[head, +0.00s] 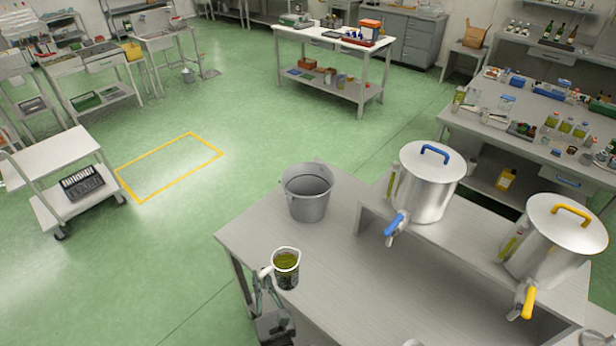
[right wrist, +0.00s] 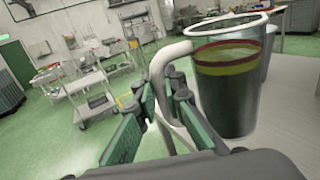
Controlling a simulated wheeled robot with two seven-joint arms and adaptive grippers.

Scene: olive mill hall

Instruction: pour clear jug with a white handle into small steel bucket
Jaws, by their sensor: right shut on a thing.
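The clear jug with a white handle (head: 287,270) is upright near the left edge of the steel table and holds yellow-green liquid. In the right wrist view the jug (right wrist: 225,95) fills the right side, with a red and a yellow band near its top. My right gripper (head: 266,292) is shut on its white handle (right wrist: 168,75). The small steel bucket (head: 307,205) stands upright on the table behind the jug, apart from it in the head view. No liquid shows inside the bucket. My left gripper is not in view.
Two lidded steel tanks, one with a blue tap (head: 428,180) and one with a yellow tap (head: 553,240), stand on a raised shelf right of the bucket. The tabletop (head: 345,275) between jug and shelf is clear. Green floor lies open to the left.

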